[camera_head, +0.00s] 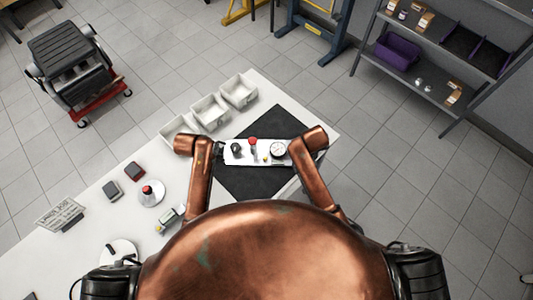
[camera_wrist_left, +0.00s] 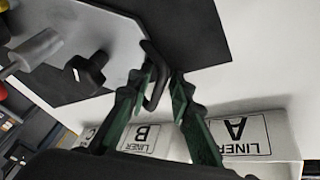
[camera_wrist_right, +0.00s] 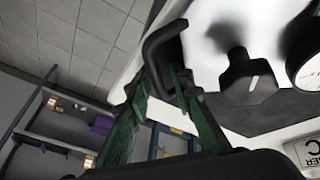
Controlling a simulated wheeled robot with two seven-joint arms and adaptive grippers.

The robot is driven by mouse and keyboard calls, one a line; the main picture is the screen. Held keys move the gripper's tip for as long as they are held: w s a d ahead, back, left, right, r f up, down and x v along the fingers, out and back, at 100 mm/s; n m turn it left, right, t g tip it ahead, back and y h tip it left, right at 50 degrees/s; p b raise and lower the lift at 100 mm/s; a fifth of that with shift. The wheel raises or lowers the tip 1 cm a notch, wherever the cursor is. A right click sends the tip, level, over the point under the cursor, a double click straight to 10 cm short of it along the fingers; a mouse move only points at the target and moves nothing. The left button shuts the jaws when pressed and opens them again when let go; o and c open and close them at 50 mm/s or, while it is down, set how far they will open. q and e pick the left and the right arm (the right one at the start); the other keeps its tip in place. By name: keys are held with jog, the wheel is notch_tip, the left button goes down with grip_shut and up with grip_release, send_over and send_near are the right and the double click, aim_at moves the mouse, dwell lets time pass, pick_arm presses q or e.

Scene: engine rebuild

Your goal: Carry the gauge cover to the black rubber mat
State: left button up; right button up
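The gauge cover (camera_head: 240,160), a white plate with a round gauge, a red knob and other fittings, lies across the view above the black rubber mat (camera_head: 250,184). Whether it touches the mat or hangs above it I cannot tell. It has a black handle at each end. My left gripper (camera_wrist_left: 163,82) has its fingers closed around one black handle (camera_wrist_left: 152,52). My right gripper (camera_wrist_right: 165,88) has its fingers closed around the other handle (camera_wrist_right: 160,38). In the head view my wrists hide both grips.
White bins (camera_head: 238,91) stand along the table's far edge, beyond the cover. On the white table (camera_head: 100,232) to the left are a red-topped round part (camera_head: 150,192), small boxes (camera_head: 134,171) and a sign (camera_head: 60,215). The table's right edge is close to the mat.

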pick_arm(q)
jog(key=shift+r, duration=0.15)
pick_arm(e)
jog(key=shift+r, duration=0.2)
pick_arm(q)
jog(key=v, duration=1.1)
jog(key=shift+s+r, duration=0.1)
jog(key=shift+r, duration=0.25)
pick_arm(e)
jog(key=v, duration=1.1)
jog(key=shift+s+a+r, duration=0.1)
jog(key=shift+a+r, duration=0.05)
jog(key=shift+r, duration=0.1)
